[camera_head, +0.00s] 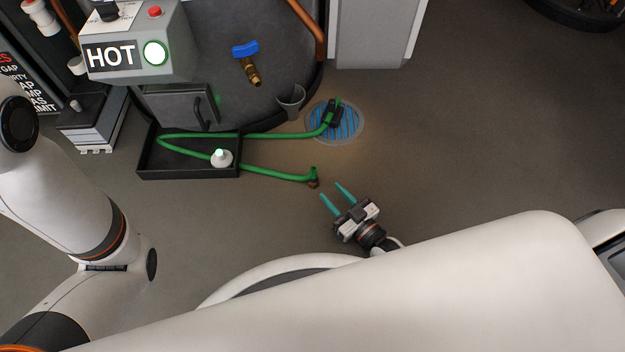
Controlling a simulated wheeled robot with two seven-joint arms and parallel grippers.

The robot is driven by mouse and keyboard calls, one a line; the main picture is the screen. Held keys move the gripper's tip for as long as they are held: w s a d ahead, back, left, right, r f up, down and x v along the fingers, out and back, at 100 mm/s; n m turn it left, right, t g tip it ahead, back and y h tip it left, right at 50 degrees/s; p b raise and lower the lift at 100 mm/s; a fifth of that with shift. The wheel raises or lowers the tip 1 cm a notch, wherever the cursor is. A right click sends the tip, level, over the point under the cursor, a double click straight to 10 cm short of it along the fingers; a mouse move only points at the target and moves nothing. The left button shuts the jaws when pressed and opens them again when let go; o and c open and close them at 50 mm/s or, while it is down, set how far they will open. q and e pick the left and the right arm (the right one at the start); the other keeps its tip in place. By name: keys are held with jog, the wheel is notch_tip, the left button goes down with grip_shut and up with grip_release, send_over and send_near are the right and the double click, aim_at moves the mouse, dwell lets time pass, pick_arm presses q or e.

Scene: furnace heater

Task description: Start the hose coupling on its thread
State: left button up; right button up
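A green hose (275,173) runs across a black tray, and one end lies on the floor just right of it. That end carries a small brownish coupling (314,183). A brass drain valve (253,76) with a blue handle (245,49) sticks out of the dark round heater body; its open end points down toward the picture's bottom. My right gripper (330,190) is open and empty, its two teal fingers apart. The fingertips are just right of the coupling and do not visibly hold it. My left arm shows at the left, but its gripper is out of view.
The black tray (187,174) holds a white bottle (221,158). The hose's other end lies at a round floor drain (353,122) with a blue grate. A grey cup (291,98) stands near the heater. A HOT control box (138,55) is upper left.

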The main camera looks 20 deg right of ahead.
aim_at(316, 176)
jog(key=b+x, duration=0.1)
jog(key=x, duration=0.2)
jog(key=shift+w, duration=0.1)
jog(key=b+x, duration=0.3)
jog(key=x, duration=0.1)
jog(key=shift+a+b, duration=0.15)
jog(key=shift+b, duration=0.2)
jog(key=shift+w+a+r, duration=0.15)
jog(key=shift+w+r, duration=0.05)
jog(key=shift+w, duration=0.35)
grip_shut()
jog(key=shift+r, duration=0.15)
notch_tip(316, 176, up, 10)
jog(key=p, duration=0.8)
jog(key=shift+p, duration=0.3)
